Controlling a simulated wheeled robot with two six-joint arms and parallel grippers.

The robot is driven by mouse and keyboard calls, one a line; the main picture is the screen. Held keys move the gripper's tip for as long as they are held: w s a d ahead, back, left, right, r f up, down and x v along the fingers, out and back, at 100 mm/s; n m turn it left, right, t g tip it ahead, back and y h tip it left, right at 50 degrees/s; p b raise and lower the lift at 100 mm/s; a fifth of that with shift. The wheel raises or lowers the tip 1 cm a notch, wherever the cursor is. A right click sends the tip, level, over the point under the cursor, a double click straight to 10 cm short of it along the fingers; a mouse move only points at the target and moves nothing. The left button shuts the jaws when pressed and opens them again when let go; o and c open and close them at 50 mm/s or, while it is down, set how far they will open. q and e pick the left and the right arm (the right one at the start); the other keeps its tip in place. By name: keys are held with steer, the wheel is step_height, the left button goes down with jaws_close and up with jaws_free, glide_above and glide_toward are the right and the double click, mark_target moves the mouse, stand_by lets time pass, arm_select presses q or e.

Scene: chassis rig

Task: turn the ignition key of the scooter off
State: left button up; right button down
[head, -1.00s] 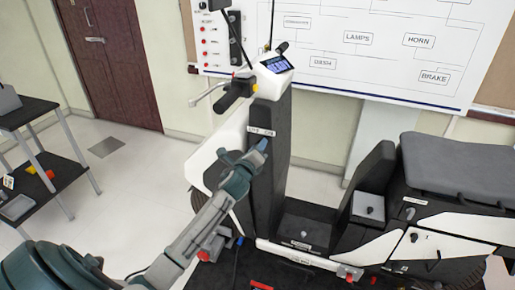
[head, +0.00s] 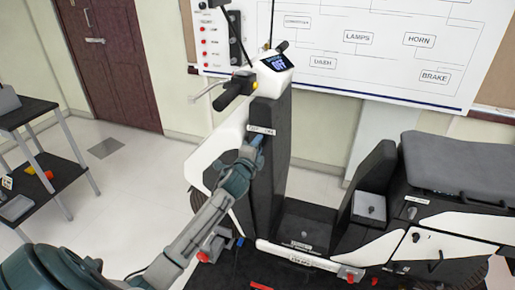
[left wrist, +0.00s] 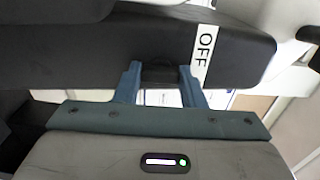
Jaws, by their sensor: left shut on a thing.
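The scooter (head: 270,180) stands at the middle, with a black front column (head: 270,195) and a white label (head: 262,130) high on it. My left gripper (head: 257,141) is at the column just below this label. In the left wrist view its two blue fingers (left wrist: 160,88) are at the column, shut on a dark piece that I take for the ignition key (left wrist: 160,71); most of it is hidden. An OFF label (left wrist: 203,52) shows right of the fingers. The dash display (head: 276,62) is dark with small blue writing. My right gripper is not in view.
The handlebar grip and brake lever (head: 232,95) stick out left above my gripper. A wiring board (head: 350,50) hangs behind. The scooter seat (head: 450,165) is at the right. A black shelf (head: 40,165) stands at far left; the floor between is clear.

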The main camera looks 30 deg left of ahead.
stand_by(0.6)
arm_select(q)
steer(key=o, duration=1)
steer(key=shift+n, duration=0.3)
steer(key=b+v, duration=0.3)
steer(key=v, duration=0.8)
steer(key=shift+w+f, duration=0.1)
